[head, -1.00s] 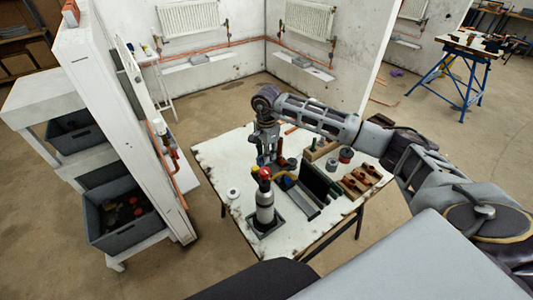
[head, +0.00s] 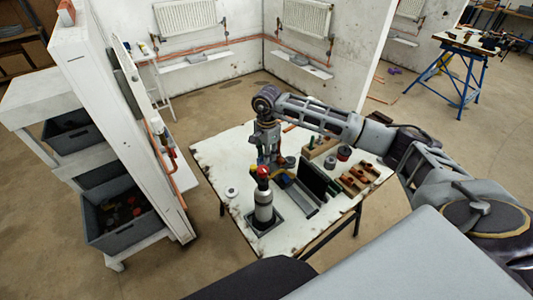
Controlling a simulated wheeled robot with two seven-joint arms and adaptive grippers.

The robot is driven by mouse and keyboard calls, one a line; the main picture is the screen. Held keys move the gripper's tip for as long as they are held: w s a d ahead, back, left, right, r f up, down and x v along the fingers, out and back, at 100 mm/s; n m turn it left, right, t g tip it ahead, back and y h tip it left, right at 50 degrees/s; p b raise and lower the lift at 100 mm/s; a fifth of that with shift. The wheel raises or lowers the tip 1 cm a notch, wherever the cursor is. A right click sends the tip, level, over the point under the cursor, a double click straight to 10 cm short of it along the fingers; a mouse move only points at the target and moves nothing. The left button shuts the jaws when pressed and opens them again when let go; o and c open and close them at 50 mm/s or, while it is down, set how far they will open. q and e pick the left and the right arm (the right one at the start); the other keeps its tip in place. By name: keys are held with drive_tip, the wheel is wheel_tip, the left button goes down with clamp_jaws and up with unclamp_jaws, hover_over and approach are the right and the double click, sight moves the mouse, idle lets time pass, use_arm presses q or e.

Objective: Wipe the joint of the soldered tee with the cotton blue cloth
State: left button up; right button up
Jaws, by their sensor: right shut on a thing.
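My right gripper (head: 268,158) points down over the far left part of the white table, just behind a gas torch (head: 263,207) with a red top. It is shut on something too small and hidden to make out. I cannot pick out the blue cloth for certain; a small blue patch (head: 285,182) shows on the table beside the torch. Copper pipe (head: 165,158) with fittings runs down the upright white panel at the left. The soldered tee is too small to tell among these fittings. My left gripper is out of view.
The worn white table (head: 238,170) also bears a dark upright box (head: 313,180), a wooden block with copper fittings (head: 358,180) and a white roll (head: 231,192). The white panel (head: 95,120) stands left of the table, with floor between. Radiators (head: 187,17) hang behind.

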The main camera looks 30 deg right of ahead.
drive_tip(key=shift+w+b, duration=0.45)
drive_tip(key=shift+w, duration=0.25)
idle(0.3)
drive_tip(key=shift+s, duration=0.4)
idle(0.4)
drive_tip(key=shift+a, duration=0.15)
idle(0.3)
drive_tip(key=shift+s+a, duration=0.15)
drive_tip(key=shift+a, duration=0.95)
drive_tip(key=shift+r, duration=0.1)
drive_tip(key=shift+r+p, duration=1)
drive_tip(key=shift+r, duration=1.95)
